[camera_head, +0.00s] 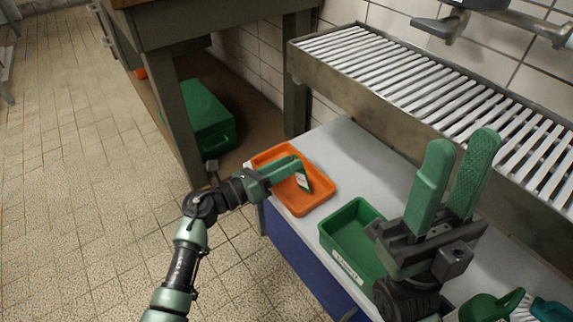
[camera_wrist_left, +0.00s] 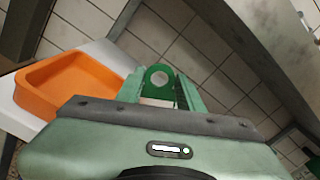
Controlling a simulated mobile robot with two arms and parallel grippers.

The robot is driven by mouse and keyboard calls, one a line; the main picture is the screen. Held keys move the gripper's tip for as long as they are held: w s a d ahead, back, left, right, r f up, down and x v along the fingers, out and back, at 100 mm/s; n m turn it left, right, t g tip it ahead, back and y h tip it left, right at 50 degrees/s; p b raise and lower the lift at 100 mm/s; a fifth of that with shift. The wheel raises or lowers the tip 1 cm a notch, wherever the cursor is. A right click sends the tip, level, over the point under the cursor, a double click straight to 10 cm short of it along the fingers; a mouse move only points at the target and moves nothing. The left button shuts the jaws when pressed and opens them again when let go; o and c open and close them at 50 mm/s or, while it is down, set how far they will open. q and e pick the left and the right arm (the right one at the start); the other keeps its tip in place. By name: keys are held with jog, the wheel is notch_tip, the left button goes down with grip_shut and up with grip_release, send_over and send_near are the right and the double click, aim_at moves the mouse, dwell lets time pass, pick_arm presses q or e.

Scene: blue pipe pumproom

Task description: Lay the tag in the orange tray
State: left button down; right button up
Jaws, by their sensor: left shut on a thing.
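The orange tray (camera_head: 298,208) lies on the white bench top near its far left end. It also shows on the left in the left wrist view (camera_wrist_left: 62,82). My left gripper (camera_head: 298,168) is shut on the tag (camera_head: 303,182), a small green and white piece. In the head view the tag appears in front of the tray's right part; its exact height above the tray is hard to tell. In the left wrist view the tag (camera_wrist_left: 158,76) shows its green end with a pale round spot between the fingers. My right gripper (camera_head: 462,148) points up, open and empty.
A green bin (camera_head: 346,222) with a white label stands right of the orange tray. A slatted metal rack (camera_head: 430,80) runs along the wall behind. Green-handled brushes (camera_head: 492,306) lie at the lower right. White bench top behind the tray is clear.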

pick_arm(q)
jog(key=c, duration=0.8)
grip_release()
jog(key=shift+f, duration=0.1)
